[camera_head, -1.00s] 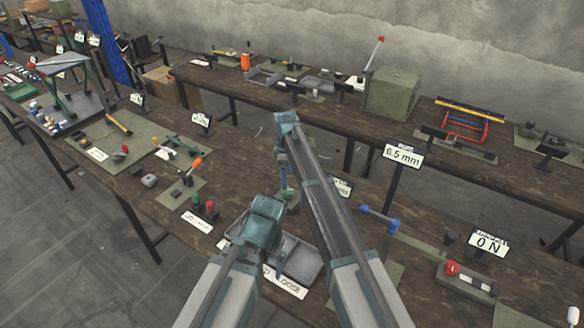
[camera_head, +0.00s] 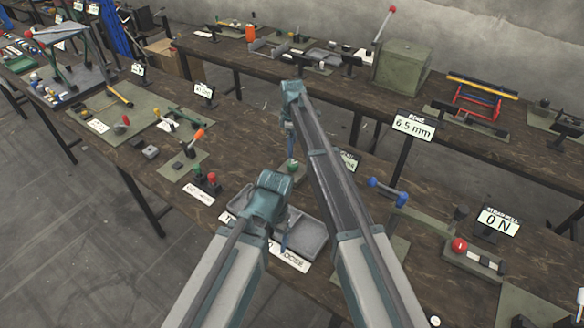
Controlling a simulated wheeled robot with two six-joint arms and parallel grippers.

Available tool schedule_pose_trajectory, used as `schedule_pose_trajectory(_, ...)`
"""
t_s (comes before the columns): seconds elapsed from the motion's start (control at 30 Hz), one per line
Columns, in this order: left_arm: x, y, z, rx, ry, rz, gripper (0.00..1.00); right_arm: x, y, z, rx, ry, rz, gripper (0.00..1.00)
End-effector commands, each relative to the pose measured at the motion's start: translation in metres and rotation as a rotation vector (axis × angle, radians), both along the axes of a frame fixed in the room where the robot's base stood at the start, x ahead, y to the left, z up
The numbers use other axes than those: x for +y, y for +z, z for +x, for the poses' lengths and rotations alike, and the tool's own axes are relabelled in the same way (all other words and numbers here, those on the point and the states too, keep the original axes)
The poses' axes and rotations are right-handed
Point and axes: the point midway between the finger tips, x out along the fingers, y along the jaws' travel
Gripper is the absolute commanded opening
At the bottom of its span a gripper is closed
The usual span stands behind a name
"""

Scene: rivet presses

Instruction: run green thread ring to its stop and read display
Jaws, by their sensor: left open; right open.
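A small green part (camera_head: 293,167), likely the green thread ring, sits on the near bench just below my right gripper (camera_head: 290,150). Its thread and stop cannot be made out. My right gripper points down at it and is open; whether the fingers touch it cannot be told. My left gripper (camera_head: 284,244) is open over a grey tray (camera_head: 309,238), nearer than the green part. A display on a post reads 6.5 mm (camera_head: 413,127). Another small display (camera_head: 349,161) behind my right arm is mostly hidden.
To the right stand a 0 N display (camera_head: 497,222), a red-ball fixture (camera_head: 473,254) and a blue-ended handle (camera_head: 387,192). Red and green knobs (camera_head: 204,180) stand to the left. A second bench with a green box (camera_head: 402,68) runs behind.

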Motion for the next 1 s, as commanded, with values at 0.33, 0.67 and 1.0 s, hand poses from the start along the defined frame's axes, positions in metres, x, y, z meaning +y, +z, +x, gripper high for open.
schedule_pose_trajectory(0.33, 0.000, -0.056, 0.000, 0.000, 0.002, 0.000, 0.84, 0.000, -0.056, 0.000, 0.000, 0.000, 0.000, 0.84)
schedule_pose_trajectory(0.67, 0.000, -0.088, 0.000, 0.000, 0.002, 0.000, 0.84, 0.000, -0.088, 0.000, 0.000, 0.000, 0.000, 0.84)
schedule_pose_trajectory(1.0, 0.000, -0.088, 0.000, 0.000, 0.002, 0.000, 0.84, 0.000, -0.088, 0.000, 0.000, 0.000, 0.000, 0.82)
